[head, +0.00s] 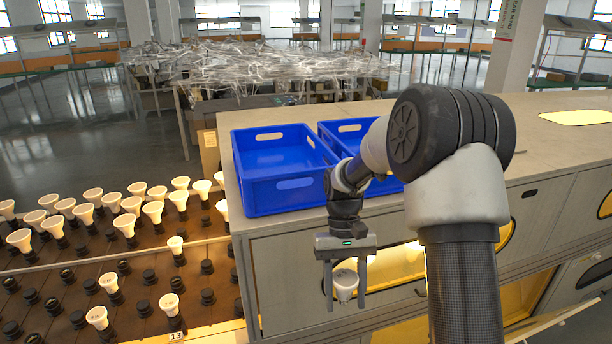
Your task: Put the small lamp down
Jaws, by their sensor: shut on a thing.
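The small lamp (345,282), a white cup-shaped bulb, is between the two fingers of my gripper (345,298). My gripper points down and is shut on the lamp. It hangs in front of the cabinet (285,275), below the level of its top and to the right of the bulb racks. The lamp's lower end is small and hard to make out. Two blue crates stand on the cabinet top behind my gripper: the left crate (262,200) looks empty, and the right crate (335,130) is partly hidden by my arm.
Racks at the left hold several white bulbs (125,224) and several black sockets without bulbs (148,276). A small white bulb (175,244) stands in the front rack. A plate marked 13 (176,336) is at the front edge. The cabinet has a lit yellow opening (395,265).

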